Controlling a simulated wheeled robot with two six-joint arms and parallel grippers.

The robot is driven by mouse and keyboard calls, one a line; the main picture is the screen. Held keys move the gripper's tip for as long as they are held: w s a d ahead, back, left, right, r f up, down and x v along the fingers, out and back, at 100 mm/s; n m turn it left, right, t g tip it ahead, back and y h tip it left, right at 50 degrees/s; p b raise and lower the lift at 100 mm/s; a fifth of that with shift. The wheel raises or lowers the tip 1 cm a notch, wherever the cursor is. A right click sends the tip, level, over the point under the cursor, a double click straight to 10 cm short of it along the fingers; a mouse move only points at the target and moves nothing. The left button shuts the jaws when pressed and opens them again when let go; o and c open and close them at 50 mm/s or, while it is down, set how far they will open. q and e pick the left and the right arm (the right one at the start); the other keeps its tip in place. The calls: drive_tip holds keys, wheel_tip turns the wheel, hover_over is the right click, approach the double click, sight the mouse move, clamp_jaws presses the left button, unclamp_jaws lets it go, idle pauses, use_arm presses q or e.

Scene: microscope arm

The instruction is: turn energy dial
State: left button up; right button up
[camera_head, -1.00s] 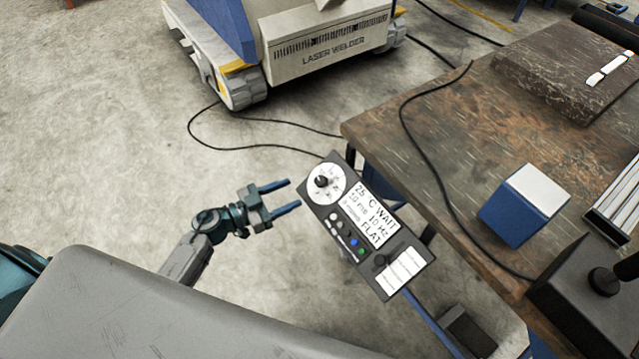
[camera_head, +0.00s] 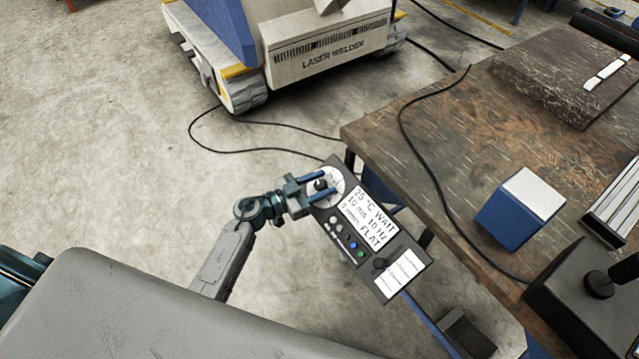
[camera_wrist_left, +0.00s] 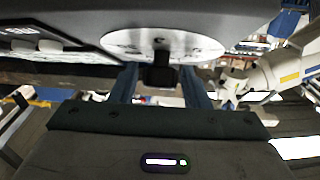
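The control panel (camera_head: 396,246) is a dark tilted box with a white text display (camera_head: 366,213), coloured buttons and a second black knob (camera_head: 380,263). The energy dial is a black knob (camera_head: 320,184) on a round white scale (camera_head: 341,181) at the panel's upper left. My left gripper (camera_head: 324,184) is open, with one blue finger on each side of the knob. In the left wrist view the knob (camera_wrist_left: 160,72) stands between the two fingers, with gaps visible on both sides. My right gripper is not in view.
A wooden workbench (camera_head: 440,130) stands right of the panel, with a blue and white box (camera_head: 522,207) on it. A laser welder cart (camera_head: 325,50) is at the back. Cables lie on the floor and bench. The floor at left is clear.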

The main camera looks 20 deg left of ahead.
use_arm(q)
drive_tip(key=c, duration=0.7)
